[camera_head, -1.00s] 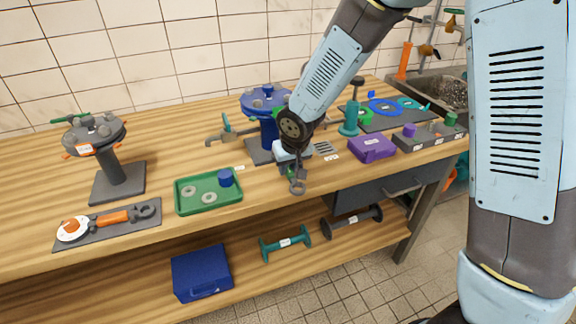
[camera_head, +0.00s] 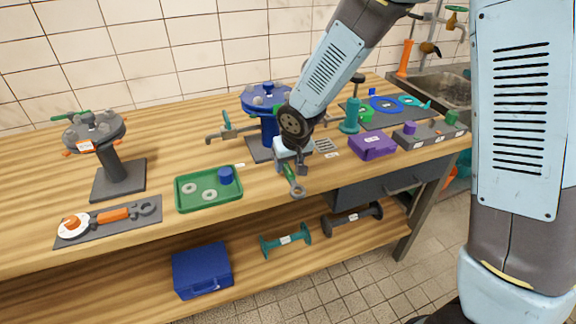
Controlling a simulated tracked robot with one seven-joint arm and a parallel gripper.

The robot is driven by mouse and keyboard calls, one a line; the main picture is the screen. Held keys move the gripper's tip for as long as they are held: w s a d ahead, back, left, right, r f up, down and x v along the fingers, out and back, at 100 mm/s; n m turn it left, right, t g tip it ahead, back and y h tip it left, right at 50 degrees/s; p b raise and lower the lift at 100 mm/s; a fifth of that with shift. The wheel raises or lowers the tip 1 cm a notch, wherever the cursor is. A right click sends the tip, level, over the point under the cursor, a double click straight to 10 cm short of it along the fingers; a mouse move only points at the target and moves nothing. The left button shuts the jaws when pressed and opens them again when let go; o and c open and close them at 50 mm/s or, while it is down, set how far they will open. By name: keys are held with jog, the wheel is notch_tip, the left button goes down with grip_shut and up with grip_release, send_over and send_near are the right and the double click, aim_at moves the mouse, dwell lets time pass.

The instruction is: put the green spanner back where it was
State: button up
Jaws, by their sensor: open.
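The green spanner (camera_head: 290,176) shows as a green handle with a grey ring end, near the bench's front edge, in the head view. Its ring end points toward the front edge, and its upper end is hidden by my gripper. My gripper (camera_head: 295,163) is open, just above and behind the spanner, with a dark finger to the right of the handle. I cannot tell whether finger and handle touch, or whether the spanner lies fully on the bench.
A green tray (camera_head: 207,206) with rings and a blue cup stands left of the spanner. A purple box (camera_head: 372,146) is to the right, and a blue-wheeled valve stand (camera_head: 267,127) is behind. A dark mat (camera_head: 72,237) with an orange-handled tool lies far left.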

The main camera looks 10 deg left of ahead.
aim_at(294, 183)
jog(key=v, duration=1.2)
jog(key=d+r+m, duration=0.2)
jog(key=d+r, duration=0.4)
jog(key=d, duration=0.4)
jog(key=s+d+r+m+t+h, duration=0.1)
jog(key=s+d+r+m, duration=0.1)
jog(key=s+d+r, duration=0.2)
jog(key=s+d+r+m+t+h, duration=0.1)
jog(key=s+d+r, duration=0.4)
jog(key=s+d, duration=0.5)
jog(key=d+m, duration=0.1)
jog(key=d, duration=0.7)
jog(key=shift+s+d, duration=0.35)
jog(key=shift+s, duration=0.05)
